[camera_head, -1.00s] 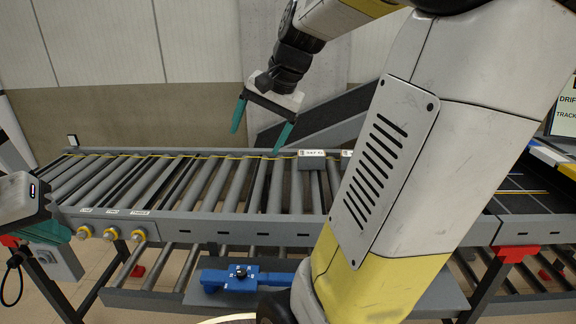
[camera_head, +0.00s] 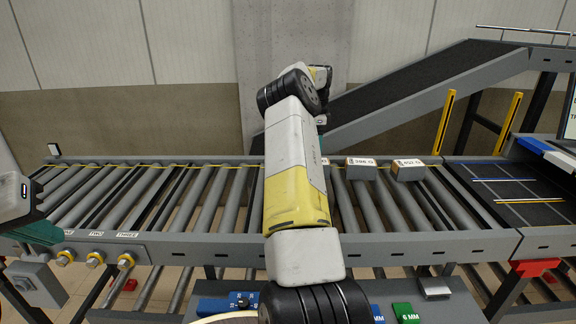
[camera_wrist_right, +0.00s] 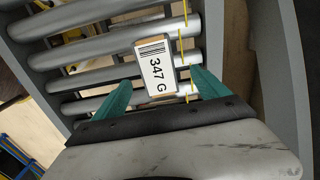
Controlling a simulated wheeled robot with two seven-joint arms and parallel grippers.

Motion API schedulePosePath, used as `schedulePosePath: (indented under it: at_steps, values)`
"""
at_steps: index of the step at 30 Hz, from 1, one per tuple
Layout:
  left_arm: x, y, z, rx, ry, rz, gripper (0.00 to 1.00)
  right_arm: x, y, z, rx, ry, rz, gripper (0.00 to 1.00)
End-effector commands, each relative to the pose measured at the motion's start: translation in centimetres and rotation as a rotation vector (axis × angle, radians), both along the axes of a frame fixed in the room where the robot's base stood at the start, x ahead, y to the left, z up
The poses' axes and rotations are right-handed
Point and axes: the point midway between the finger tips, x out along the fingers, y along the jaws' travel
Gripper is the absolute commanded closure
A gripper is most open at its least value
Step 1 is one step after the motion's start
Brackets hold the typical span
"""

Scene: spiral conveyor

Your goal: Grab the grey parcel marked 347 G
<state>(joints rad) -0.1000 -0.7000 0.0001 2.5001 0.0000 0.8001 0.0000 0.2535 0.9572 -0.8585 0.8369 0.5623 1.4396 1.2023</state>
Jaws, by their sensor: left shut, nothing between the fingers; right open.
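The parcel marked 347 G (camera_wrist_right: 157,67) shows in the right wrist view, with its white barcode label facing the camera. It rests on the rollers, between and just ahead of the teal fingertips of my open right gripper (camera_wrist_right: 162,80). Gaps show on both sides, so the fingers are not closed on it. My left gripper (camera_head: 38,232) is shut and empty at the left edge of the head view, by the conveyor's near left end.
Two other labelled parcels (camera_head: 360,168) (camera_head: 408,170) sit on the roller conveyor (camera_head: 190,240) right of my arm. An inclined belt (camera_head: 420,85) rises behind. Yellow posts (camera_head: 444,122) stand at the back right. The left rollers are clear.

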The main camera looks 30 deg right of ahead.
Motion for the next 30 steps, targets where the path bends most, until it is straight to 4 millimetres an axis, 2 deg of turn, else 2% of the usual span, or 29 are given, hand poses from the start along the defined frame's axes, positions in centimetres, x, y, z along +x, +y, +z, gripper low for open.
schedulePosePath:
  at_steps: [15, 19, 25, 26, 30]
  values:
    - [0.0, 0.0, 0.0, 0.0, 0.0, 0.0, 1.0, -0.3, 0.4, -6.7, -0.001, 0.003, 0.001, 0.15]
    - [0.0, 0.0, 0.0, 0.0, 0.0, 0.0, 1.0, -0.3, 0.3, -7.5, 0.0, 0.001, 0.002, 0.15]
    - [0.0, 0.0, 0.0, 0.0, 0.0, 0.0, 1.0, -0.3, 0.3, -7.5, -0.001, 0.0, 0.002, 0.15]
    - [0.0, 0.0, 0.0, 0.0, 0.0, 0.0, 1.0, -0.3, 0.3, -7.5, -0.001, 0.0, 0.002, 0.17]
    - [0.0, 0.0, 0.0, 0.0, 0.0, 0.0, 1.0, -0.3, 0.3, -7.5, -0.001, 0.0, 0.002, 0.45]
